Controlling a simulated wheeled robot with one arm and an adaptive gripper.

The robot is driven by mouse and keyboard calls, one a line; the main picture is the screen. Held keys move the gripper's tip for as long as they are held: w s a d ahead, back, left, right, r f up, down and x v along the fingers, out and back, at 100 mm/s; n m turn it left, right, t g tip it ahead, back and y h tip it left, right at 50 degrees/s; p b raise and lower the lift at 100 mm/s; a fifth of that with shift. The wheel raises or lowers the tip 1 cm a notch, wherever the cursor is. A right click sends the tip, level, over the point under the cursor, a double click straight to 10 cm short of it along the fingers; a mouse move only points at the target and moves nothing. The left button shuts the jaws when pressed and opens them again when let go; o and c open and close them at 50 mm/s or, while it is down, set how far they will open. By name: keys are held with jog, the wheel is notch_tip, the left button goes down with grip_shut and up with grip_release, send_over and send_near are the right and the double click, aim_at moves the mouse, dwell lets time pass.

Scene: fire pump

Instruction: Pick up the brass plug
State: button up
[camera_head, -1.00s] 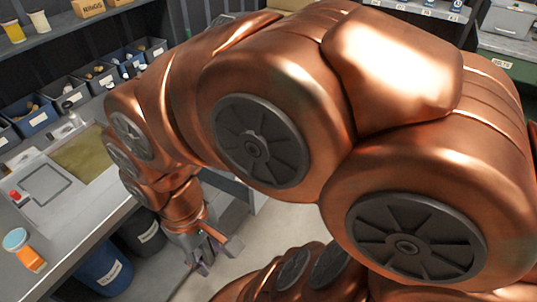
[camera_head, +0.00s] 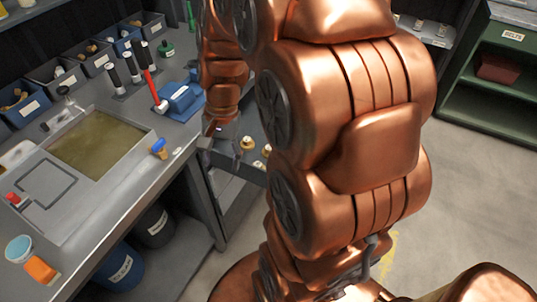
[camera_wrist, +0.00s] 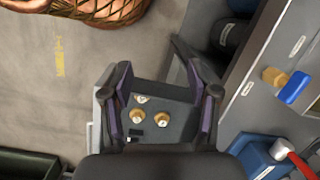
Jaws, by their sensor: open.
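Small brass fittings lie in an open drawer (camera_head: 230,190) under the bench. In the head view one brass fitting (camera_head: 247,143) is beside my gripper (camera_head: 228,146), with others to its right. In the wrist view two brass-and-white pieces, a left one (camera_wrist: 136,116) and a right one (camera_wrist: 162,121), show in the drawer between the fingers of my gripper (camera_wrist: 160,85). A paler piece (camera_wrist: 141,98) lies by them. I cannot tell which one is the brass plug. My gripper is open and empty, pointing down above the drawer. My arm hides part of the drawer.
The grey bench (camera_head: 150,185) stands left of the drawer, with a blue-and-yellow item (camera_head: 158,148) near its edge. Bins (camera_head: 155,225) stand below. The floor at right is open.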

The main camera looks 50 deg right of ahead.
jog(key=w+d+f+m+t+b, duration=0.1)
jog(key=w+d+f+m, duration=0.25)
jog(key=d, duration=0.25)
jog(key=w+d+f+m+t+b, duration=0.1)
jog(key=w+d+f+m, duration=0.2)
jog(key=d+m, duration=0.15)
jog(key=m+t+b, duration=0.2)
jog(key=m, duration=0.6)
send_near(269, 147)
jog(key=f, duration=0.2)
jog(key=shift+y, duration=0.4)
jog(key=shift+w+p+x, duration=0.2)
jog(key=shift+p+x, duration=0.3)
jog(key=shift+x, duration=3.05)
grip_shut()
